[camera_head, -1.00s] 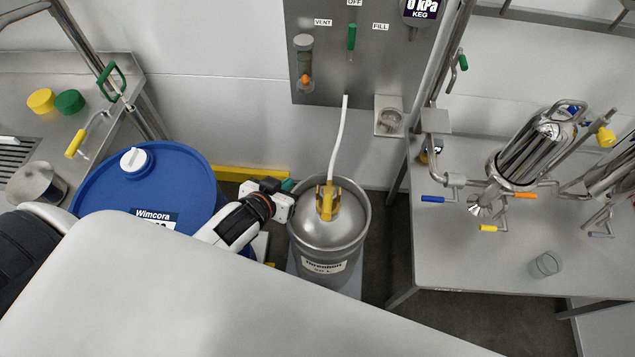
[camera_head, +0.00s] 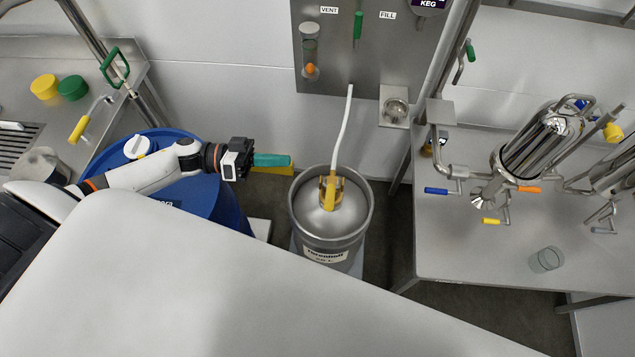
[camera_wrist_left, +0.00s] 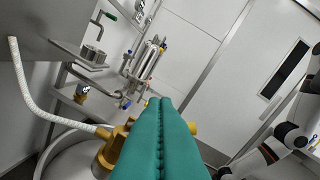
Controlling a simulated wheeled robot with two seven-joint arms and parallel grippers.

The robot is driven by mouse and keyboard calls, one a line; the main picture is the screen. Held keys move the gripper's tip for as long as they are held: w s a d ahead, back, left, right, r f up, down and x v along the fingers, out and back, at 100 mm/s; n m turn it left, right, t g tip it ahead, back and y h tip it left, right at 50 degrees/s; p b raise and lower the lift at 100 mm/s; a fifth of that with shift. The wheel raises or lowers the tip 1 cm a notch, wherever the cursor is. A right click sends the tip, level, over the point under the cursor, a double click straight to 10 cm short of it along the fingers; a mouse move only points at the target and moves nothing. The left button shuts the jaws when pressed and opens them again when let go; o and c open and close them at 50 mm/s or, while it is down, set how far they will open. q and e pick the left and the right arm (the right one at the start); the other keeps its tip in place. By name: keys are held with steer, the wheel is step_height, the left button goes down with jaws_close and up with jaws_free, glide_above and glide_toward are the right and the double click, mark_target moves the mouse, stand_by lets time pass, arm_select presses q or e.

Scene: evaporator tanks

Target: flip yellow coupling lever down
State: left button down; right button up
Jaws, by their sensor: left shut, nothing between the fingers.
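The yellow coupling (camera_head: 330,192) sits on top of the steel keg (camera_head: 318,222), with a white hose (camera_head: 342,130) running up from it to the wall panel. Its lever is small here and I cannot tell its angle. In the left wrist view the brass-yellow coupling (camera_wrist_left: 112,146) stands left of the fingers, partly hidden behind them, and a yellow end (camera_wrist_left: 193,128) shows to their right. My left gripper (camera_head: 288,160) is shut and empty, its teal fingers pointing right, up and left of the coupling and apart from it in the head view. My right gripper is not in view.
A blue drum (camera_head: 225,200) stands left of the keg, under my left arm. The steel panel (camera_head: 365,60) is on the wall behind. A steel table (camera_head: 470,245) with filter housings and a glass (camera_head: 546,260) is at the right.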

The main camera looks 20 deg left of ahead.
arm_select(q)
steer(key=shift+s+a+r+g+h, duration=0.1)
steer(key=shift+s+a+g+h, duration=0.2)
steer(key=shift+s+a+g, duration=0.6)
steer(key=shift+w+d, duration=0.2)
steer(key=shift+d, duration=0.1)
steer(key=p, duration=0.3)
glide_above(330, 193)
steer(key=w+a, duration=0.2)
steer(key=a, duration=0.2)
steer(key=shift+s+d+f, duration=0.2)
steer(key=shift+s+f, duration=0.2)
steer(key=shift+f, duration=0.2)
steer(key=shift+s+d+f, duration=0.25)
steer(key=shift+s+f, duration=0.15)
steer(key=shift+f, duration=0.25)
steer(key=shift+s+d+f, duration=0.2)
steer(key=shift+s+f, duration=0.2)
steer(key=shift+f, duration=0.2)
